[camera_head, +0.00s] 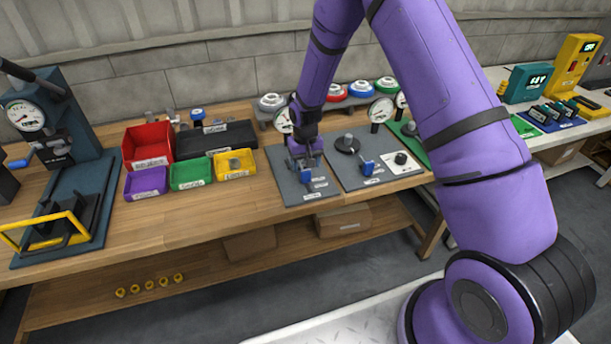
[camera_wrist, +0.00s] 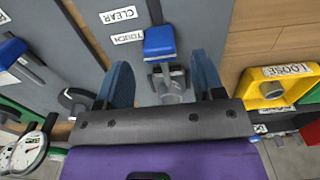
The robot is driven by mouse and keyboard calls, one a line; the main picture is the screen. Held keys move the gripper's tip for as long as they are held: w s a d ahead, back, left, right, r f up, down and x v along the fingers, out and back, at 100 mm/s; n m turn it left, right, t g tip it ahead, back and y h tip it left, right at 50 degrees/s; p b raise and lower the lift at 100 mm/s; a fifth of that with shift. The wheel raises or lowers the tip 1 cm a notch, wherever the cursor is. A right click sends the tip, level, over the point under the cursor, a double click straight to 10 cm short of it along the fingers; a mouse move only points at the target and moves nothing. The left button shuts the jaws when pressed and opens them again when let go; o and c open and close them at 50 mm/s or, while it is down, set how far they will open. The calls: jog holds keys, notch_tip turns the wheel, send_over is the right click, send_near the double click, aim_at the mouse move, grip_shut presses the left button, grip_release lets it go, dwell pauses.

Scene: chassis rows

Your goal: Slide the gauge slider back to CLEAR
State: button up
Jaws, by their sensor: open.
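The gauge slider has a blue block (camera_wrist: 159,42) on a dark track on a grey panel (camera_wrist: 200,20). In the wrist view it sits level with the TOUCH label (camera_wrist: 127,37); the CLEAR label (camera_wrist: 118,15) is farther along the track. My gripper (camera_wrist: 161,60) is open, one blue finger to each side of the slider's line, with the block just ahead between the fingertips and no visible grip. In the head view my gripper (camera_head: 304,160) is low over the panel, close to the blue block (camera_head: 306,177); the gauge behind is partly hidden by my arm.
To the left are a red bin (camera_head: 148,146), a purple bin (camera_head: 146,183), a green bin (camera_head: 190,173) and a yellow bin (camera_head: 235,164). A second grey panel (camera_head: 372,180) with another blue handle (camera_head: 367,167) adjoins on the right.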

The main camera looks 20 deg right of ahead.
aim_at(306, 170)
jog(key=shift+f, duration=2.7)
jog(key=shift+c, duration=0.2)
grip_shut()
jog(key=shift+s, duration=1.75)
jog(key=shift+o, duration=0.2)
grip_release()
notch_tip(306, 170, up, 11)
jog(key=shift+f, duration=0.1)
